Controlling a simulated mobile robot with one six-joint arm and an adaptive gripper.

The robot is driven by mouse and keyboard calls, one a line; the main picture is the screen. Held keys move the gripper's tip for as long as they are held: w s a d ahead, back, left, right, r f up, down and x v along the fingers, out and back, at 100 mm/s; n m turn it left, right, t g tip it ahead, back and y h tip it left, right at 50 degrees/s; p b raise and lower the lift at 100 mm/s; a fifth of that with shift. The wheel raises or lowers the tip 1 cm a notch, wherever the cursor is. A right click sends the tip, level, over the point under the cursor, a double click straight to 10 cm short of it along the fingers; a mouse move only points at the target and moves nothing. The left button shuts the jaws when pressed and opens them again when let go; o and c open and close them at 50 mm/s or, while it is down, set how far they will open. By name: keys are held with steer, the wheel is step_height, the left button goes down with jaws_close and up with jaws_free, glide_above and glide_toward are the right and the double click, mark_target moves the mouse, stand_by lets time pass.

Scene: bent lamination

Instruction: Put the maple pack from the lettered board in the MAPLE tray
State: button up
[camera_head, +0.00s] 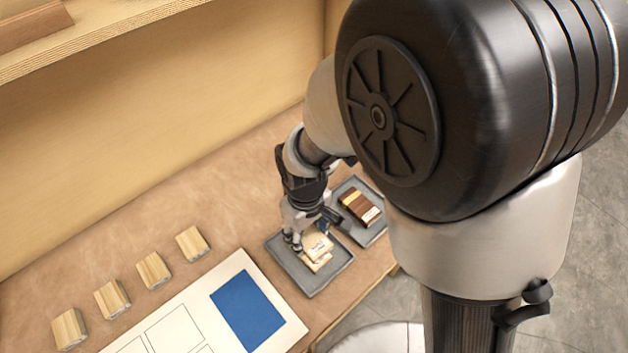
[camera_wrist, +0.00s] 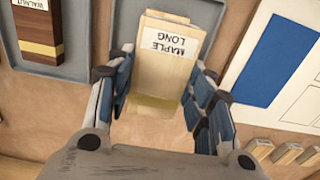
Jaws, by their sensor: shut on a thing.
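The maple pack (camera_wrist: 170,62) is a pale wood block with a white label reading MAPLE LONG. It lies between the fingers of my gripper (camera_wrist: 160,88), which is shut on it. In the head view my gripper (camera_head: 299,240) is over the nearer grey tray (camera_head: 312,285), with pale wood (camera_head: 318,258) inside the tray's outline. The tray's grey floor also shows in the wrist view (camera_wrist: 222,38). I cannot tell whether the pack touches the tray floor. A second pale edge shows beside or under it. The white board (camera_head: 185,312) lies left of the tray; no letters are legible on it.
A second grey tray (camera_head: 377,233) holds a dark brown pack (camera_head: 358,207), labelled WALNUT in the wrist view (camera_wrist: 38,32). The board bears a blue rectangle (camera_head: 248,309). Several pale blocks (camera_head: 153,270) stand in a row behind it. A shelf (camera_head: 95,35) overhangs the back.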

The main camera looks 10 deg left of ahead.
mark_target(308, 242)
steer(key=shift+f+b, duration=0.65)
steer(key=shift+f, duration=1.65)
steer(key=shift+f, duration=0.15)
steer(key=o, duration=1.1)
step_height(308, 242, up, 12)
steer(key=p, duration=0.3)
steer(key=shift+d+r+p, duration=0.1)
steer(key=shift+r+p, duration=0.15)
steer(key=shift+p, duration=0.1)
